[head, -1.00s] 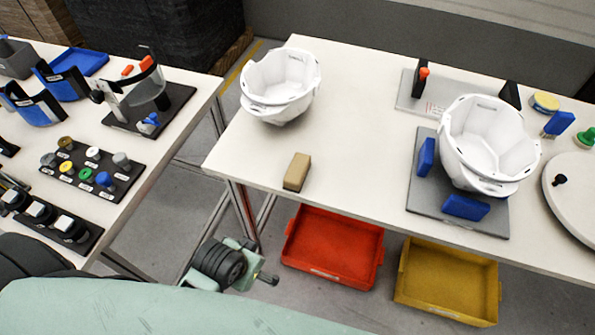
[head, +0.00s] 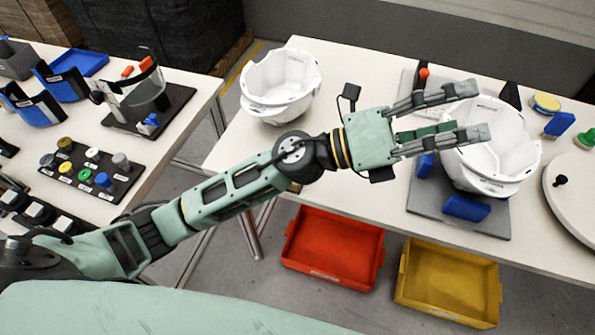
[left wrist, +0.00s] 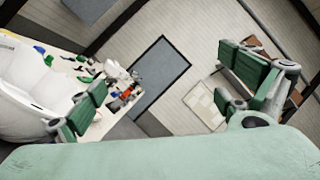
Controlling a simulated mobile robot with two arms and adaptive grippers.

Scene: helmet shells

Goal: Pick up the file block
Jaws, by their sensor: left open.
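The tan block (head: 295,187), which I take to be the file block, is on the white table near its front left edge. My left forearm and wrist cover it almost fully, and only a small lower bit shows. My left gripper (head: 474,110) is open, stretched to the right past the block, its fingers in front of the right-hand white helmet shell (head: 490,140). In the left wrist view, the spread fingers (left wrist: 172,95) have nothing between them. Contact with the shell cannot be told. My right gripper is not in view.
Another white shell (head: 280,85) stands at the table's back left. A grey plate (head: 422,195) with blue blocks (head: 466,207) lies under the right shell. Red (head: 333,248) and yellow (head: 447,280) trays are below the front edge. A side table (head: 150,165) holds parts at left.

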